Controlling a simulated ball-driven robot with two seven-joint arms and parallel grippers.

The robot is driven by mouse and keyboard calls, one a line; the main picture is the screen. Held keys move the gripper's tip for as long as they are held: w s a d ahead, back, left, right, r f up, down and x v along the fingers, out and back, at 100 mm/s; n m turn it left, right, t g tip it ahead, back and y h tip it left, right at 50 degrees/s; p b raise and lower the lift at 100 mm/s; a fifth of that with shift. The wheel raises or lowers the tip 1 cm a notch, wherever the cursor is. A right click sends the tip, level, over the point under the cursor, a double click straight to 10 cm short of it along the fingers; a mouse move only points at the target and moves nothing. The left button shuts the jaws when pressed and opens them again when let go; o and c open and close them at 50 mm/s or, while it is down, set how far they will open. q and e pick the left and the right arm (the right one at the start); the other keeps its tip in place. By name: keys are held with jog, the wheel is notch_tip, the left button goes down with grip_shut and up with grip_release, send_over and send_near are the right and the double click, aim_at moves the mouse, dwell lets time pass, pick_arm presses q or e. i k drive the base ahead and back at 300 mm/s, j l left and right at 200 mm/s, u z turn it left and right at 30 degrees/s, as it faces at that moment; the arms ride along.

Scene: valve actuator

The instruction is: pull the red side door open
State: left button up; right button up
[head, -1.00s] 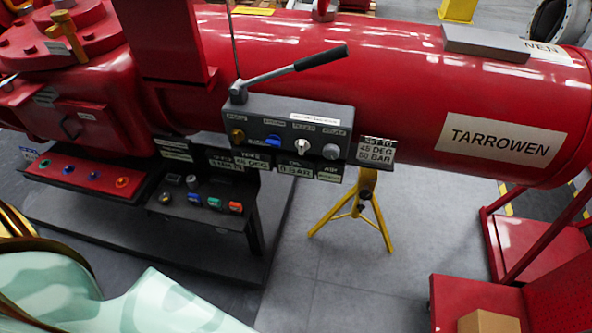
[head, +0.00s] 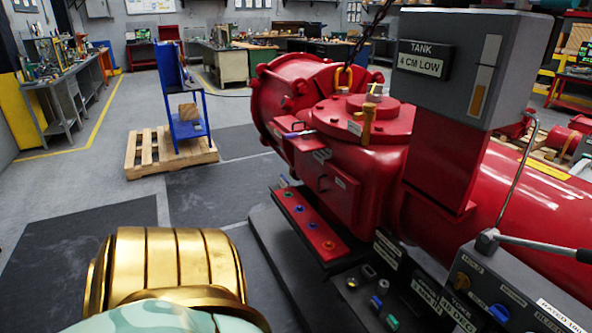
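The red side door (head: 338,205) appears as a flat panel on the near side of the red valve housing (head: 378,165). It has a small dark handle (head: 322,185) towards its left edge and a small pale label. It looks closed, flush with the housing. Neither of my grippers is in view. Only a gold and mint-green part of my own arm shows at the bottom left, apart from the door in the picture.
A red button panel (head: 308,222) juts out below the door, above a dark base plate (head: 275,262). A grey tank box (head: 462,65) stands over the housing. A lever (head: 530,243) is at right. Grey floor lies open left of the base plate.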

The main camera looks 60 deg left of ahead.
aim_at(339, 191)
jog(key=u, duration=1.8)
jog(key=i+j+z, duration=0.15)
jog(key=z, duration=0.25)
jog(key=i+j+z, duration=0.15)
jog(key=z, duration=0.25)
jog(key=i+j+z, duration=0.1)
jog(key=j+z, duration=0.3)
jog(key=l, duration=0.1)
